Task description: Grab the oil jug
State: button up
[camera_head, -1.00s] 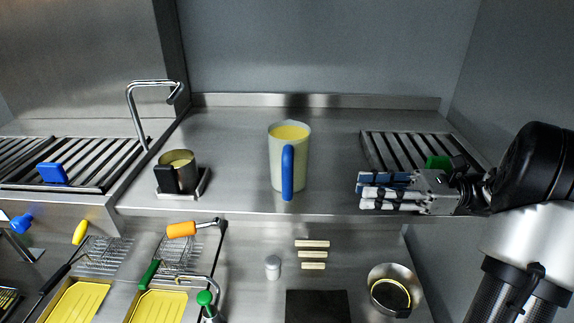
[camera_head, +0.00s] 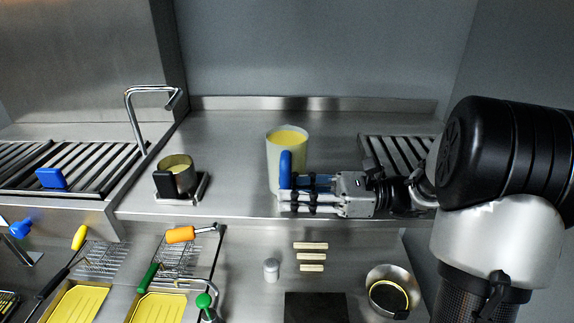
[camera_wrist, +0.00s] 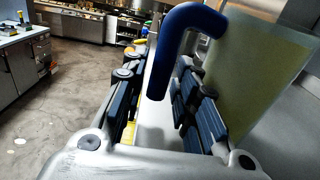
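The oil jug (camera_head: 273,160) is a pale, upright vessel with yellow oil inside and a blue handle (camera_head: 286,168) facing the front. It stands on the steel counter near its front edge. My gripper (camera_head: 287,195) reaches in from the right at the lower part of the handle and hides some of it. In the wrist view the blue handle (camera_wrist: 185,22) runs down between the two fingers, with gaps visible beside it. The fingers are open there. The jug's translucent body (camera_wrist: 265,75) is at the right of that view.
A small metal pot (camera_head: 177,165) with a black handle stands left of the jug. A slatted grill (camera_head: 395,152) lies behind my arm at the right. A tap (camera_head: 135,110) rises at the left. Baskets with coloured handles (camera_head: 180,234) and a bowl (camera_head: 390,272) are on the lower front level.

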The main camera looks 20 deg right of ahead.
jog(key=shift+x, duration=0.9)
jog(key=shift+d, duration=0.1)
jog(key=shift+c, duration=0.4)
grip_shut()
